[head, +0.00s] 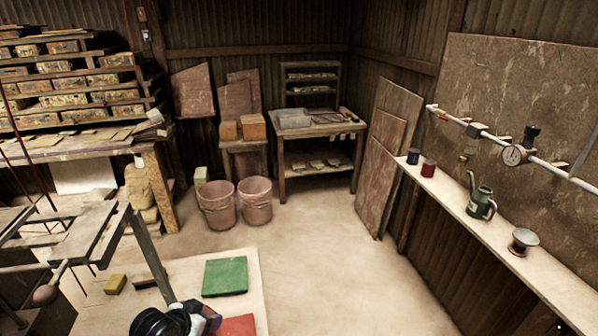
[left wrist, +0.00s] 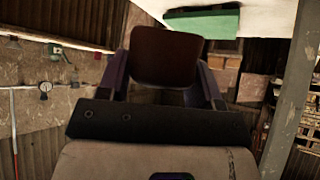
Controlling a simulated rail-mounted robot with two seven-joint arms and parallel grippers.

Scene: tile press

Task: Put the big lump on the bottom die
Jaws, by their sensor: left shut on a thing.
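My left gripper (head: 207,316) is at the bottom of the head view, above the pale board near the red mat. In the left wrist view its two fingers (left wrist: 165,82) are shut on a dark brown block-like lump (left wrist: 166,54), which sits between them. In the head view the lump is mostly hidden by the gripper. I cannot make out the bottom die in either view. My right gripper is not in view.
A green mat (head: 225,276) and a red mat (head: 238,326) lie on the pale board (head: 180,274), with a small yellow block (head: 115,284). A metal frame with a ball-ended handle (head: 45,294) stands at left. Two buckets (head: 217,205) stand behind. The floor at right is clear.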

